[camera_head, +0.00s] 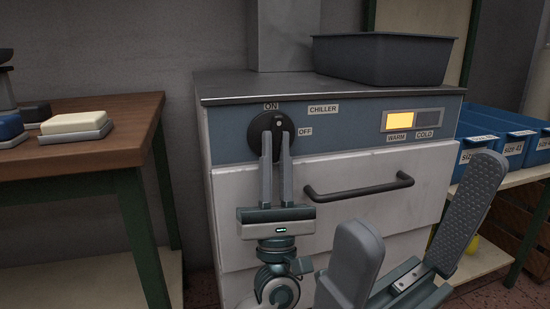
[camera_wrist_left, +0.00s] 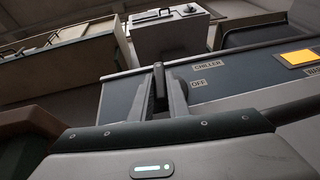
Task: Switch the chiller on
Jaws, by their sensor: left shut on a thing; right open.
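The chiller (camera_head: 330,210) is a white cabinet with a blue control panel and a "CHILLER" label. Its round black knob (camera_head: 263,123) sits at the panel's left, with "ON" above it and "OFF" to its right. My left gripper (camera_head: 275,140) reaches up to the knob and is shut on its raised handle, which also shows between the fingers in the left wrist view (camera_wrist_left: 159,80). The fingers hide part of the knob, so its exact setting is hard to tell. The "WARM" lamp (camera_head: 400,119) glows yellow; the "COLD" lamp (camera_head: 428,118) is dark. My right gripper (camera_head: 420,210) is open and empty in front of the chiller.
A black bar handle (camera_head: 358,190) crosses the chiller's front below the panel. A dark tray (camera_head: 382,60) stands on its top. A wooden table (camera_head: 80,155) is at the left and blue bins (camera_head: 485,135) are at the right.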

